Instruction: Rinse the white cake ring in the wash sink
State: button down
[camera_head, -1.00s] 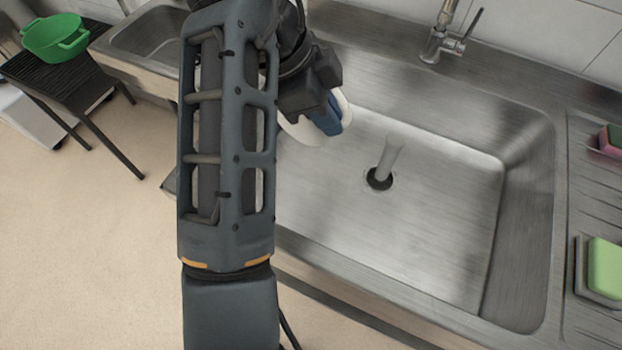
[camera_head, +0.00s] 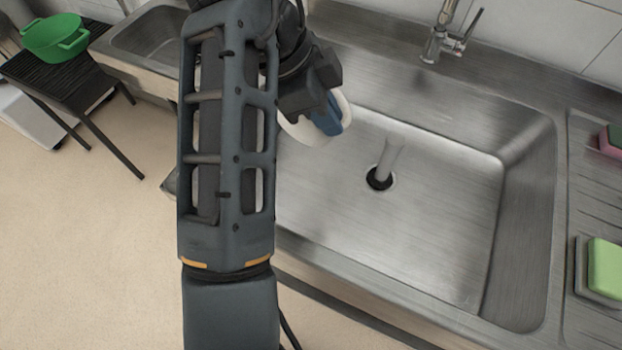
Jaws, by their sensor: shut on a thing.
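The white cake ring (camera_head: 303,131) shows partly beside and behind my gripper (camera_head: 328,118), over the left part of the wash sink (camera_head: 440,160). My gripper is shut on the ring, with its blue finger against it. The rest of the ring is hidden by the gripper and my arm. I cannot tell how high it is above the basin floor.
A tap (camera_head: 437,45) stands at the back of the sink. A green sponge (camera_head: 605,268) and a pink-and-green sponge (camera_head: 611,140) are on the right drainboard. A smaller basin (camera_head: 150,40) is at the back left.

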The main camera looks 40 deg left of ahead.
jog(key=shift+r, duration=2)
